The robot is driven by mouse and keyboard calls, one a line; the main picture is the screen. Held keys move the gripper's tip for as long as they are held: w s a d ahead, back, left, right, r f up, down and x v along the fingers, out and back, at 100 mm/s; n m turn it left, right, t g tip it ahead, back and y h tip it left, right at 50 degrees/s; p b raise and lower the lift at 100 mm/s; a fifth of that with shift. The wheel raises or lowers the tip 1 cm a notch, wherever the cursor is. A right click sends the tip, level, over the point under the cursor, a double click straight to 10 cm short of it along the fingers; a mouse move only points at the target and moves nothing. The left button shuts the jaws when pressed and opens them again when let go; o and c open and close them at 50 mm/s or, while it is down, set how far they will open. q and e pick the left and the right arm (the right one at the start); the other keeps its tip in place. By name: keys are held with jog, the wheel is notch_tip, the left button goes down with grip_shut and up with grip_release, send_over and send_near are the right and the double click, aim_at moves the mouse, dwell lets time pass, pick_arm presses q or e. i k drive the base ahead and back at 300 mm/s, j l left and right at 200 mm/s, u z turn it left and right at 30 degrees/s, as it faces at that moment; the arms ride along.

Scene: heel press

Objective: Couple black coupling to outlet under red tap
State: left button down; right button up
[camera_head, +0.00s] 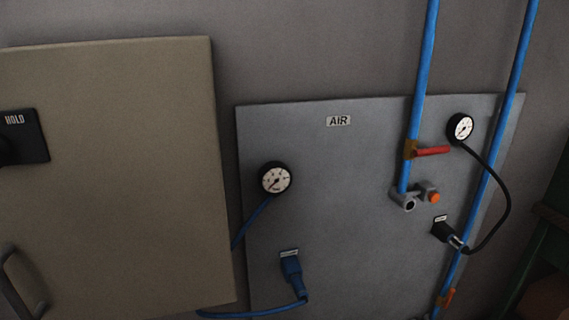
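The black coupling (443,232) sits at the lower right of the grey panel, with a metal end (457,242) and a black hose (510,207) that loops up to the right gauge. A small label is above it. The red tap handle (432,151) points right from a brass valve body on a blue pipe. Below it, at that pipe's lower end, is the grey outlet (407,202) with a dark round opening. An orange button (434,197) is beside the outlet. Nothing is seen in the outlet's opening. Neither of my grippers shows.
A blue coupling (291,269) with a blue hose sits on the panel (340,185) at lower left. Gauges (275,178) and (460,128) are mounted there. A beige cabinet door (120,190) stands at left. A second blue pipe (497,130) with an orange-handled valve runs at right.

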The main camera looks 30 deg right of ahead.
aim_at(458, 244)
jog(key=z, duration=2.1)
